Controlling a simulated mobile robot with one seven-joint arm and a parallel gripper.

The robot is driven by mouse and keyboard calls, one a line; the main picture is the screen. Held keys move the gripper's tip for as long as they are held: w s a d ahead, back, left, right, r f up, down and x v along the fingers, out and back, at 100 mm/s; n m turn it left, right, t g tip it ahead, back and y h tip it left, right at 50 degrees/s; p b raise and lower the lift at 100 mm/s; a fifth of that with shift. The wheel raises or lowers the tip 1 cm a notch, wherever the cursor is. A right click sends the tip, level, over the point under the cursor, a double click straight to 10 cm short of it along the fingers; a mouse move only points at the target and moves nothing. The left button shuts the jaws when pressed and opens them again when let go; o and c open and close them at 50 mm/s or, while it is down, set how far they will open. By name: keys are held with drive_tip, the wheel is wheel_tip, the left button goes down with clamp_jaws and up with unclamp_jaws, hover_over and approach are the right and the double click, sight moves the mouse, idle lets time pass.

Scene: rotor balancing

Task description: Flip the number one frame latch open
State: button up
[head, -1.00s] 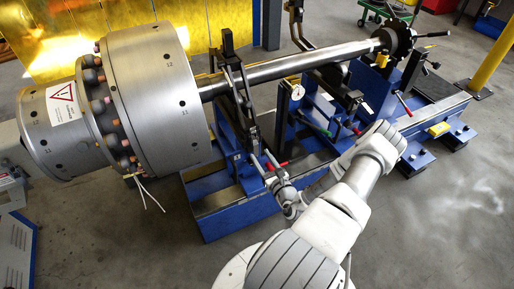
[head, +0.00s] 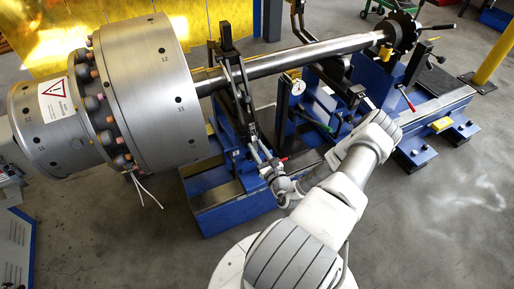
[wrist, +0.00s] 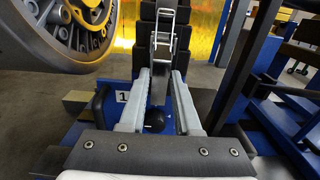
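The number one frame (head: 232,75) is the dark upright at the shaft's left part, next to the big steel rotor (head: 150,95). Its metal latch (wrist: 164,28) shows at the top middle of the wrist view, on the dark upright. A white label "1" (wrist: 122,97) is on the blue base to the left. My gripper (wrist: 160,76) is open, with its two pale fingers pointing at the upright below the latch. A dark ball knob (wrist: 155,119) shows in the gap between the fingers; I cannot tell whether they touch anything. In the head view my gripper (head: 258,148) is low beside this frame.
The rotor's bolted end (wrist: 85,25) is close on the left in the wrist view. Blue-and-dark machine parts (wrist: 270,80) stand on the right. The shaft (head: 290,62) runs to the far support (head: 400,32). Grey floor (head: 430,210) is clear at the right.

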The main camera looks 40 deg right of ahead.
clamp_jaws()
idle(1.1)
